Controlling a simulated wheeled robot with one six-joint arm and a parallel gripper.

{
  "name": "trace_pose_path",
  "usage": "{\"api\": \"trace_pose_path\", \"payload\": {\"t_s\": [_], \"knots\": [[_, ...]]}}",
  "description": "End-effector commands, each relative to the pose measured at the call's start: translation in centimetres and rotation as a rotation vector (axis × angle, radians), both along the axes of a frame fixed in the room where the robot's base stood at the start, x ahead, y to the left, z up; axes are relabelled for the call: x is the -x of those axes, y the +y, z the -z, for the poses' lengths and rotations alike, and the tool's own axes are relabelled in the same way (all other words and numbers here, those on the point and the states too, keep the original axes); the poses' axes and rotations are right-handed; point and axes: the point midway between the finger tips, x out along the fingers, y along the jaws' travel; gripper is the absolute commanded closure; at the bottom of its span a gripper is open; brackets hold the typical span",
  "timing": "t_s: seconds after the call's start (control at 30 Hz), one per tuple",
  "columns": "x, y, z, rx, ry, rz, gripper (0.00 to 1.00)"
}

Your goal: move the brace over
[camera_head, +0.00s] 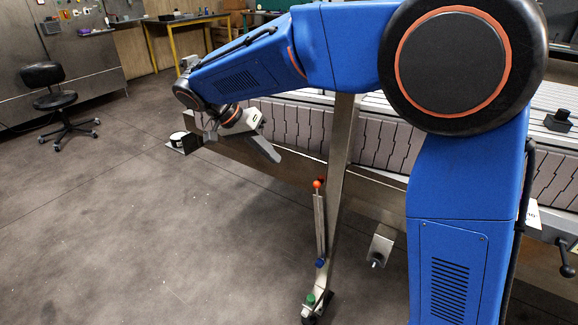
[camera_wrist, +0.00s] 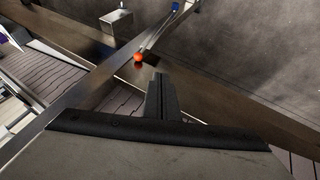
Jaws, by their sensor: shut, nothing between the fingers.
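The brace appears to be the slim metal bar (camera_head: 320,228) beside the conveyor's slanted leg (camera_head: 341,160). It has an orange ball at its upper end and a blue piece near its lower end. In the wrist view the bar (camera_wrist: 157,36) runs up and right from the orange ball (camera_wrist: 138,57). My gripper (camera_head: 273,157) is shut and empty, up and left of the ball, in front of the conveyor side. In the wrist view my gripper (camera_wrist: 160,82) points toward the ball, apart from it. A green knob (camera_head: 310,299) sits on the leg's foot.
The conveyor (camera_head: 290,125) runs behind my arm. A metal bracket (camera_head: 382,245) hangs under its rail, right of the leg. A small plate with a white round part (camera_head: 178,140) juts out at the rail's left end. A black chair (camera_head: 55,95) stands far left. The floor at left is clear.

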Motion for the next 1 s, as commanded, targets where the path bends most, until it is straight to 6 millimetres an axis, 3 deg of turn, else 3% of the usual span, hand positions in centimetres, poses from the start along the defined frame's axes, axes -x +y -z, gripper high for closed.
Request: {"api": "trace_pose_path", "payload": {"t_s": [0.57, 0.8, 1.0], "knots": [[-1.1, -5.7, 7.7, 0.002, 0.004, 0.0, 1.0], [0.3, -8.3, 7.6, -0.001, 0.001, 0.001, 1.0], [0.7, -9.0, 7.7, -0.002, 0.002, 0.0, 1.0]]}}
